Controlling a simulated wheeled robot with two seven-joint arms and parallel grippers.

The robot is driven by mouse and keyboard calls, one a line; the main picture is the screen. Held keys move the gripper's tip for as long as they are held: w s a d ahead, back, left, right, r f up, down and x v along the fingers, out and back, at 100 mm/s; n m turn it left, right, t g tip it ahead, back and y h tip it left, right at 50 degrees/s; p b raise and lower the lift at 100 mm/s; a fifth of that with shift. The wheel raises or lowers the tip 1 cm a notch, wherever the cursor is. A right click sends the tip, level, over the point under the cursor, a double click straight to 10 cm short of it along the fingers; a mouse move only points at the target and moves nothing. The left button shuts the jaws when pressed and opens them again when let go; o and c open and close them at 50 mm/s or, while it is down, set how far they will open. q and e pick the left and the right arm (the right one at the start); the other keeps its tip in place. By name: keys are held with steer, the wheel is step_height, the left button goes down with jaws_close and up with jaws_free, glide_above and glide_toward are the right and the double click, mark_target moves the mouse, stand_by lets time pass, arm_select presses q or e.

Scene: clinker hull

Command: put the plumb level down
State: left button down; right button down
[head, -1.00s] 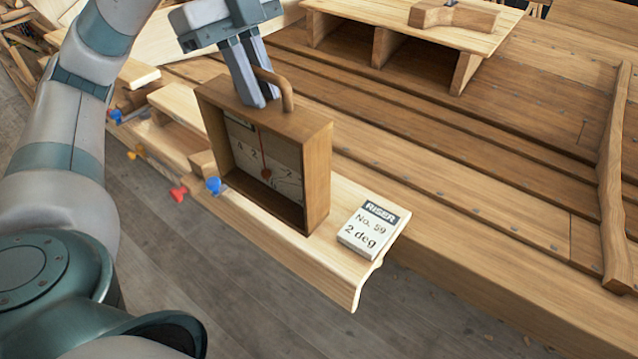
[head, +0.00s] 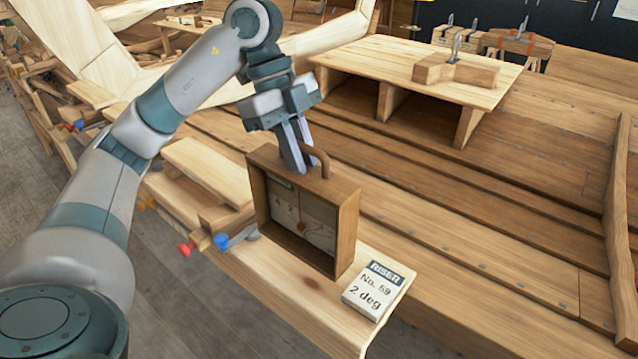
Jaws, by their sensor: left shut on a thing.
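The plumb level (head: 350,232) is an upright wooden box with an open front, a pale dial, a red pointer and a curved handle on top. My left gripper (head: 301,163) is shut on that handle from above. My right gripper is not in view.
Clamps with blue (head: 221,241) and red (head: 185,249) ends sit left of the level. Behind is the planked hull with a raised wooden bench (head: 420,72) bearing a wooden block (head: 455,73). Bare plank shows in front of the level.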

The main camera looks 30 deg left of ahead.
mark_target(301, 202)
arm_select(q)
steer(key=w, duration=0.1)
steer(key=w+f, duration=0.1)
steer(key=w+f+p, duration=0.1)
steer(key=w, duration=0.1)
steer(key=shift+w+a+f, duration=0.1)
steer(key=shift+f, duration=0.25)
step_height(301, 202, down, 4)
steer(key=shift+r+p, duration=0.1)
steer(key=shift+p, duration=0.75)
